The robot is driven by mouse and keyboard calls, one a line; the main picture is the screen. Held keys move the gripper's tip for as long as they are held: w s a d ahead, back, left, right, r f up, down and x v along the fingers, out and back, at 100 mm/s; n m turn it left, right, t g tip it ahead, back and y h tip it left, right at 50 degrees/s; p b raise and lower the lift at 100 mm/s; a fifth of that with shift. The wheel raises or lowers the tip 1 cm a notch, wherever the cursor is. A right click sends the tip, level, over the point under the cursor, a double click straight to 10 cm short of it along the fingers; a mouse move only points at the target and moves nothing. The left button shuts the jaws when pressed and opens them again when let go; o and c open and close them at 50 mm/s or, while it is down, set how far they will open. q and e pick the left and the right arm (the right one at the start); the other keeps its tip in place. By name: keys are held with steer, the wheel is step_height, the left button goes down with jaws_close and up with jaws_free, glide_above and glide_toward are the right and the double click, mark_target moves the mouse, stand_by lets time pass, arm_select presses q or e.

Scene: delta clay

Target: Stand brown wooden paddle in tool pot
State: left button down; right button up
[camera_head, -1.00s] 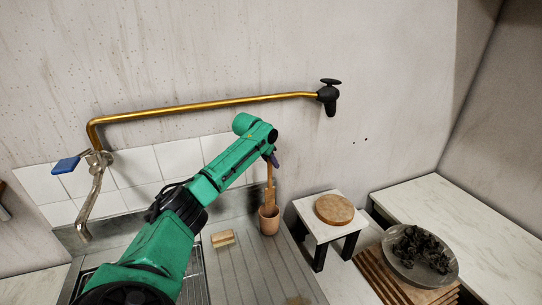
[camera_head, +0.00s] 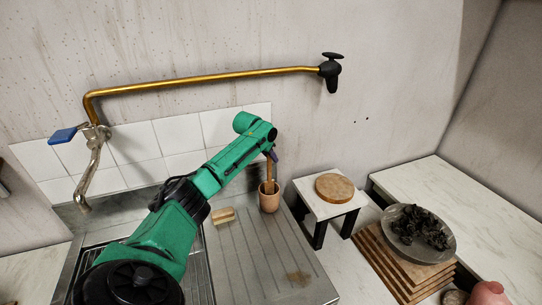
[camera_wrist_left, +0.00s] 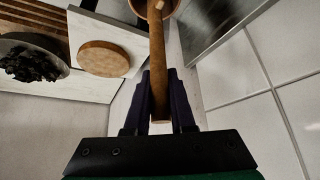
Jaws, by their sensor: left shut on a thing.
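The brown wooden paddle (camera_head: 269,174) stands nearly upright with its lower end inside the tool pot (camera_head: 269,201), a small terracotta-coloured cup on the ribbed metal drainboard. My left gripper (camera_head: 272,155) is above the pot, shut on the paddle's upper end. In the left wrist view the paddle (camera_wrist_left: 158,60) runs between the two dark purple fingers (camera_wrist_left: 160,105) and into the pot (camera_wrist_left: 170,8), whose rim is cut off by the picture's top edge. Whether the paddle's tip touches the pot's bottom is hidden. My right gripper is not in view.
A sponge-like block (camera_head: 223,216) lies left of the pot. To the right are a small white stand (camera_head: 309,200) with a round cork disc (camera_head: 335,187), and a plate (camera_head: 446,250) of dark lumps on wooden slabs (camera_head: 384,272). A brass pipe (camera_head: 210,79) crosses the wall above.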

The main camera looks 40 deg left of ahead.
arm_select(q)
steer(key=c, duration=0.7)
jaws_free()
steer(key=b+v, duration=0.4)
steer(key=v, duration=1)
steer(key=shift+s+r, duration=0.15)
steer(key=shift+r, duration=0.15)
steer(key=shift+f, duration=0.1)
